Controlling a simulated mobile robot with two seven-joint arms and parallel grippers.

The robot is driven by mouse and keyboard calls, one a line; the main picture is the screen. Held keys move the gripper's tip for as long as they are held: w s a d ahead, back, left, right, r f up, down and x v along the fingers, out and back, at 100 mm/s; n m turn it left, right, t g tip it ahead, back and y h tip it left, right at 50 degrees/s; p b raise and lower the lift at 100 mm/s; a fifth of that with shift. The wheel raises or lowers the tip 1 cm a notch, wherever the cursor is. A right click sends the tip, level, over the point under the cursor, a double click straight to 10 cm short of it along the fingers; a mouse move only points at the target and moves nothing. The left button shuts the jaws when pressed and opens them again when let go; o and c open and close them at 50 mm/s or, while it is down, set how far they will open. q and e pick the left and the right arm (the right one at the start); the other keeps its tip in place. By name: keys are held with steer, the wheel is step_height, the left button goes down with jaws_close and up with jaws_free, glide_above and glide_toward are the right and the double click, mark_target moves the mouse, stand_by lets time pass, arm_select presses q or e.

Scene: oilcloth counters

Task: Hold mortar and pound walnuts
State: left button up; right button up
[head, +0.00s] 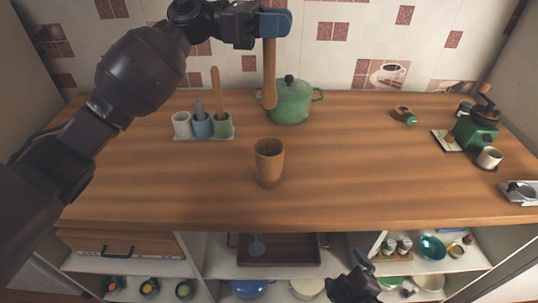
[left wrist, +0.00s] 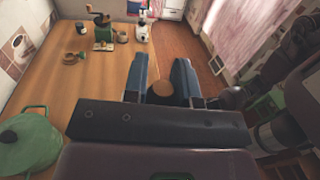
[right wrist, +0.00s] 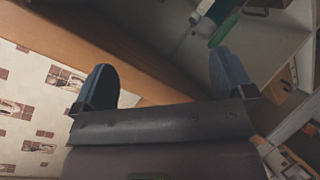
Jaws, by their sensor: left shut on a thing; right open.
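The wooden mortar (head: 269,165), a tall brown cup, stands upright near the middle of the counter; its inside is dark and I cannot make out walnuts. My left gripper (head: 274,24) is shut on the wooden pestle (head: 269,75), which hangs upright in the air and overlaps the green pot in the head view. The pestle's round top (left wrist: 162,89) shows between the fingers in the left wrist view. My right gripper (head: 363,267) is open and empty, low in front of the counter, by the shelves. Its spread fingers show in the right wrist view (right wrist: 162,75).
A green lidded pot (head: 290,104) stands behind the mortar. A green grinder (head: 476,132) and a small cup (head: 489,158) are at the right. The counter around the mortar is clear.

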steer(key=w+a+r+n, duration=0.1)
steer(key=a+n, duration=0.3)
steer(key=w+a+r+n+t+y, duration=0.1)
steer(key=w+a+r+n, duration=0.1)
steer(key=a+n, duration=0.2)
steer(key=w+a+r+n+t, duration=0.1)
steer(key=a+r+n, duration=0.1)
steer(key=a+n, duration=0.2)
steer(key=shift+w+r+n, duration=0.25)
steer(key=shift+w+n, duration=0.1)
steer(key=shift+n, duration=0.35)
steer(key=n+t+h, duration=0.1)
steer(key=n+t, duration=0.2)
steer(key=n, duration=0.9)
glide_toward(269, 176)
steer(key=shift+w+a+f, duration=0.1)
steer(key=shift+a+f, duration=0.05)
steer(key=shift+a, duration=0.25)
steer(key=shift+w+d+h, duration=0.25)
steer(key=shift+w+h, duration=0.05)
steer(key=shift+w, duration=0.5)
steer(key=w, duration=1.1)
